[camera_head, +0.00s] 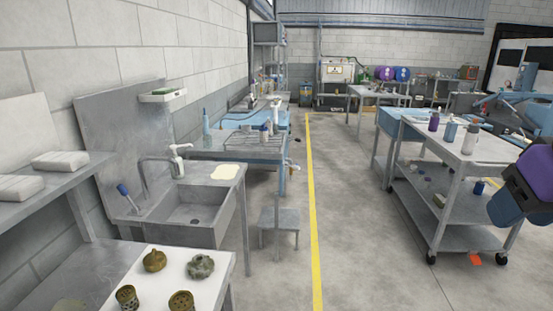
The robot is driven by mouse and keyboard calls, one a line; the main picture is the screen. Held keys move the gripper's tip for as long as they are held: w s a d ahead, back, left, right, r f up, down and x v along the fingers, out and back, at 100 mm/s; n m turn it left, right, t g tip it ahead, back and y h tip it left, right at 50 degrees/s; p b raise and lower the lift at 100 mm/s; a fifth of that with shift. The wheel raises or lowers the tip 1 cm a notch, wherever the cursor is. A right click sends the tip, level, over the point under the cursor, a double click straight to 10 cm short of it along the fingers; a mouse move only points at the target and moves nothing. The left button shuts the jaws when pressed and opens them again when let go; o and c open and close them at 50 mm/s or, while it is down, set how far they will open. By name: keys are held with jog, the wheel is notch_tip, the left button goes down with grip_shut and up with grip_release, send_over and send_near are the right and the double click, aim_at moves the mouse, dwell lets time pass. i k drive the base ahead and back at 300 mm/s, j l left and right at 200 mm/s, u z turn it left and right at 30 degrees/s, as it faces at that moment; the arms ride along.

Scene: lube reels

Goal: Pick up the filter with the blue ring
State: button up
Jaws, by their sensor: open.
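I cannot make out a filter with a blue ring for certain. Several small brownish-green metal parts sit on a white board (143,285) at the bottom left. Two are open, perforated cup shapes: the left cup (127,297) and the right cup (181,301), both near the bottom edge. Behind them are a rounded brass-coloured part (154,260) and a grey-green lobed part (200,266). No blue ring shows on any of them. A purple and blue link of my arm shows at the right edge. My gripper's fingertips are not in the picture.
A sink (198,207) with a metal surround stands beyond the board. A small step stool (279,226) stands by the yellow floor line (314,215). A wheeled cart (480,144) with bottles is at right. The floor between is clear.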

aim_at(264, 130)
jog(key=i, duration=1.75)
jog(key=i+l+u, duration=0.1)
jog(key=i+u, duration=0.35)
jog(key=i+l+u, duration=0.25)
jog(key=i+u, duration=0.2)
jog(key=i+l+u, duration=0.75)
jog(key=l+u, duration=0.15)
